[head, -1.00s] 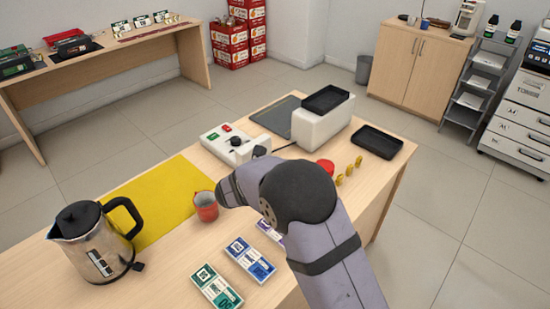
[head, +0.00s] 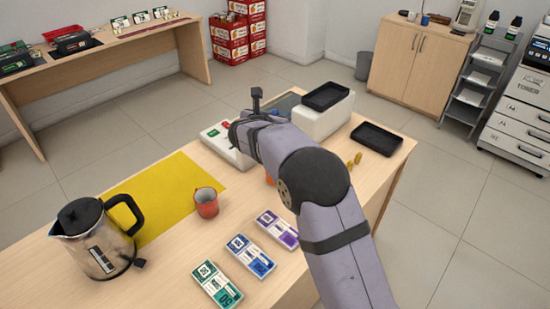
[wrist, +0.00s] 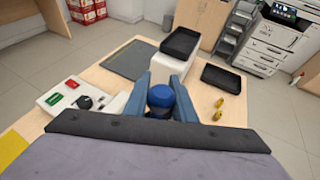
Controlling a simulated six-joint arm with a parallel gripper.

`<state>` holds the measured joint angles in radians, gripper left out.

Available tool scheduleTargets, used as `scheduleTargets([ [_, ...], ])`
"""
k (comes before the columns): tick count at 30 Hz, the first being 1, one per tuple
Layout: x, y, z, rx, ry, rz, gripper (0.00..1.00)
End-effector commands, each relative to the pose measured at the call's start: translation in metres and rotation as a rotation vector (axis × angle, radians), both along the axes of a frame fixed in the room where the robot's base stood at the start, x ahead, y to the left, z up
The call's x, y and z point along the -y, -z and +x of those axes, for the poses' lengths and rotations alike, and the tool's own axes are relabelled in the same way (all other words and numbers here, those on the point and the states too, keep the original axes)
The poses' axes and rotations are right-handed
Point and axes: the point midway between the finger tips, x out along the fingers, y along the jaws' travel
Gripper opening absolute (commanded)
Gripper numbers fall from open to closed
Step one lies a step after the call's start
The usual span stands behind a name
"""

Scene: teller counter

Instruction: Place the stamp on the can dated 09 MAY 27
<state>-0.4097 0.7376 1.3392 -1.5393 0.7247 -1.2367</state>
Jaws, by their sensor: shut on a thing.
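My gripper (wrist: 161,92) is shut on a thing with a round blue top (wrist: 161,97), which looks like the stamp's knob. The top shows between the two blue-grey fingers in the wrist view; the lower part is hidden. In the head view my forearm hides the fingertips and the held thing. The gripper is over the far part of the counter, near the white box with a black tray. No can and no date 09 MAY 27 can be made out in either view.
A white panel with buttons (head: 215,137) and a black tray (head: 376,138) lie on the counter (head: 170,263). Small yellow pieces (head: 354,160) lie near the tray.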

Motion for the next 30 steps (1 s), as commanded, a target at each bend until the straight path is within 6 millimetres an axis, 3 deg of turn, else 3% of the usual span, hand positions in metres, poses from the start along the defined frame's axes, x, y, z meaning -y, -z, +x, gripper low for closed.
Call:
scheduleTargets([
  [5,0.0,0.011,0.0,-0.002,0.0,0.0,0.01],
  [15,0.0,0.057,0.0,-0.002,0.001,0.0,0.01],
  [23,0.0,0.065,0.0,0.0,0.001,0.001,0.01],
  [30,0.0,0.09,0.0,-0.002,0.001,0.0,0.01],
])
